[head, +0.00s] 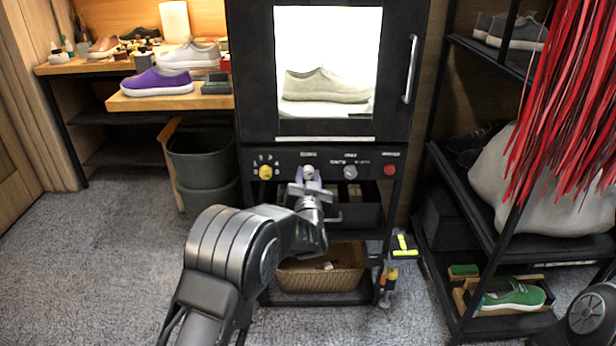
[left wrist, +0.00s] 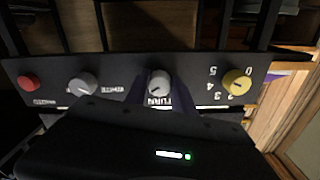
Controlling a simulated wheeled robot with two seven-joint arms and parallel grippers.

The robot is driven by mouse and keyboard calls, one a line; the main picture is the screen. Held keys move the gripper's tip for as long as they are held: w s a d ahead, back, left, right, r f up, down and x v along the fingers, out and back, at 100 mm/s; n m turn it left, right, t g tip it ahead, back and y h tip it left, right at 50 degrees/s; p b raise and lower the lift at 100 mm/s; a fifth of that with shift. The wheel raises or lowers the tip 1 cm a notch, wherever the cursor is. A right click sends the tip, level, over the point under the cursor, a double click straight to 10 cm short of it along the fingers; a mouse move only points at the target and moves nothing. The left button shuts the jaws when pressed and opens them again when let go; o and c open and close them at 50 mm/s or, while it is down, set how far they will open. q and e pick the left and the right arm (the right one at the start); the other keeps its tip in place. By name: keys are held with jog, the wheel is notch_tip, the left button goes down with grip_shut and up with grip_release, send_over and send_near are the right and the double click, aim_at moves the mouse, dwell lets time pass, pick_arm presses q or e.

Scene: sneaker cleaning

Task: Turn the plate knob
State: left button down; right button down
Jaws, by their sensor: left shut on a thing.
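The control panel (head: 280,158) below the lit cabinet has a row of knobs. The plate knob (head: 308,172) is the pale grey one second from the left, beside the yellow knob. My left gripper (head: 310,181) is at this knob, with its purple fingers shut on it from both sides. In the left wrist view, which is upside down, the plate knob (left wrist: 159,83) shows between the fingers, with a label beginning "TURN" next to it. The gripper body hides part of the panel. My right gripper is out of view; only part of my right arm shows at the lower right.
The yellow numbered knob (head: 265,172), another grey knob (head: 350,172) and a red button (head: 389,170) are close by on the panel. The cabinet door with its handle (head: 410,68) is closed above. A pale sneaker (head: 325,86) sits inside. A basket (head: 322,276) is below.

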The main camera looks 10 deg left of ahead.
pick_arm(q)
jog(key=c, duration=1.1)
grip_release()
jog(key=shift+o, duration=0.2)
jog(key=p+v, duration=0.1)
jog(key=v, duration=0.7)
jog(key=shift+w, duration=0.1)
